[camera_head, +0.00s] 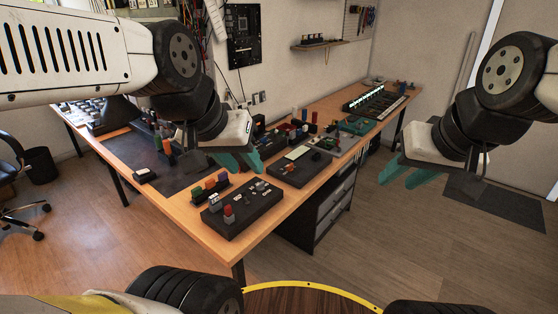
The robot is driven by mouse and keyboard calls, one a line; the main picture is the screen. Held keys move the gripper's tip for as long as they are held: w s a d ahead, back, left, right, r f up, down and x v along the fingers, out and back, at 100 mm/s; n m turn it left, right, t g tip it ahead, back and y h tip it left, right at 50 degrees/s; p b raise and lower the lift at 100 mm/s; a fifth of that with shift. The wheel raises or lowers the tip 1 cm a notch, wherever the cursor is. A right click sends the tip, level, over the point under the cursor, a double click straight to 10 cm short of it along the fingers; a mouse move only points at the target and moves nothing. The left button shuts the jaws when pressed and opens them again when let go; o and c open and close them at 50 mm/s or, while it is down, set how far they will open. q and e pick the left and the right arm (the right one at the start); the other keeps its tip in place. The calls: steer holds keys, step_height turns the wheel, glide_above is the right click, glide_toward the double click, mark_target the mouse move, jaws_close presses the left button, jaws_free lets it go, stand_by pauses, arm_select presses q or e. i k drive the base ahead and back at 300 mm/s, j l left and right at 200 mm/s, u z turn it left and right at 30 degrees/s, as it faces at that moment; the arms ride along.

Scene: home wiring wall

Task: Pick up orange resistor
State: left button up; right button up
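A small dark rack (211,189) near the table's front edge holds a green, a red and an orange block. The orange piece (222,177) at its right end may be the orange resistor; it is too small to be sure. My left gripper (252,170), with teal fingers, hangs above the table, up and to the right of the rack in the picture. Its fingers are apart and nothing shows between them. My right gripper (394,184) is open and empty, out to the right of the table over the floor.
A dark board (250,218) with small parts and red-topped pieces lies in front of the rack. Behind are a dark mat (172,172), a parts tray (300,168) and crowded components. Drawers (330,210) stand under the table.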

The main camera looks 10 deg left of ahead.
mark_target(210, 184)
steer(key=i+j+u, duration=0.2)
steer(key=u, duration=0.25)
steer(key=i+j+u, duration=0.25)
steer(key=u, duration=0.2)
steer(key=i+j+u, duration=0.1)
steer(key=i+u, duration=0.15)
steer(key=u, duration=0.2)
